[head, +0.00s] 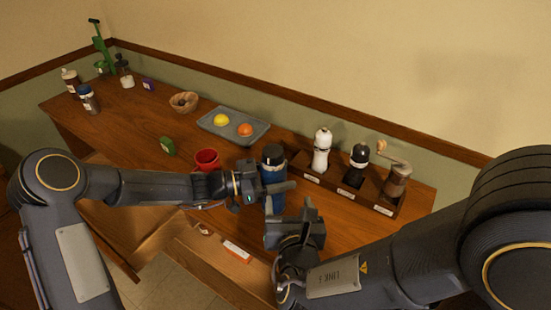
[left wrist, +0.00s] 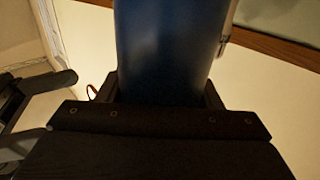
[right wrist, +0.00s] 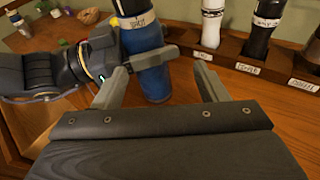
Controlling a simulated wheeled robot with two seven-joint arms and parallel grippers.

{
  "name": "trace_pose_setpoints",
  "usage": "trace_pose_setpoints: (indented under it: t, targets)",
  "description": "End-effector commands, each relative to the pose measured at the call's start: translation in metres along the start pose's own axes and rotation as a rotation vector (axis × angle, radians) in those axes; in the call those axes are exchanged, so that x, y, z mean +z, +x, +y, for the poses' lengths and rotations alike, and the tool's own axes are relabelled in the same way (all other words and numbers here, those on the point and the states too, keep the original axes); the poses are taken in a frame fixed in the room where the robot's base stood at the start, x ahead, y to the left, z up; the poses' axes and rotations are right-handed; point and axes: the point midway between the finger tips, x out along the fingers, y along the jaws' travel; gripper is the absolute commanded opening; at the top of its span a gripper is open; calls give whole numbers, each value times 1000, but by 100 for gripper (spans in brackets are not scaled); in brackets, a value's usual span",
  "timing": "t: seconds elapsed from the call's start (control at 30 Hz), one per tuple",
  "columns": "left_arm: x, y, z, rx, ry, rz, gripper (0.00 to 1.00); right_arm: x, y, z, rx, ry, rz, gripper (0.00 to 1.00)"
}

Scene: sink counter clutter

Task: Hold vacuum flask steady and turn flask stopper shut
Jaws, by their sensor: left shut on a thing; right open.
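The blue vacuum flask (head: 274,172) stands upright on the wooden counter, with a dark upper part (head: 273,151). My left gripper (head: 272,188) is shut around its body from the left. The blue body (left wrist: 170,45) fills the middle of the left wrist view, between the fingers. My right gripper (head: 291,211) is open and empty, nearer the front than the flask. In the right wrist view the flask (right wrist: 148,65) shows beyond the open fingers, with a pale label near its top. The stopper is mostly cut off at that view's top edge, so its seating cannot be told.
A wooden rack (head: 328,184) with white and black mills and a hand grinder (head: 397,182) stands right of the flask. A red cup (head: 207,159) stands to its left. A grey tray (head: 215,132) with yellow and orange fruit lies behind. An opening lies below the front edge.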

Motion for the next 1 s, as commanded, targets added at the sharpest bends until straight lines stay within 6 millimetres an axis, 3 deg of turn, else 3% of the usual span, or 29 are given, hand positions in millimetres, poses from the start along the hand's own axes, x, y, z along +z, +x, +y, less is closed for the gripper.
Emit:
trace_pose_setpoints:
  t: [0.17,0.3,0.4,0.5,0.67,0.8,0.9,1.0]
  targets:
    - [0,0,0,0,0,0,21,-74,-14,-3,-129,219,379,66]
    - [0,0,0,0,0,0,21,-131,-48,12,-206,464,698,66]
    - [0,0,0,0,0,0,21,-158,-77,34,-239,681,911,66]
    - [0,0,0,0,0,0,21,-168,-102,66,-249,932,1090,66]
    - [0,0,0,0,0,0,21,-147,-118,121,-209,1392,1274,66]
    - [0,0,0,0,0,0,21,-102,-104,154,-123,1835,1300,66]
    - [0,0,0,0,0,0,21,-62,-80,158,-36,2157,1221,66]
    - [0,0,0,0,0,0,21,-22,-51,143,67,2459,1055,66]
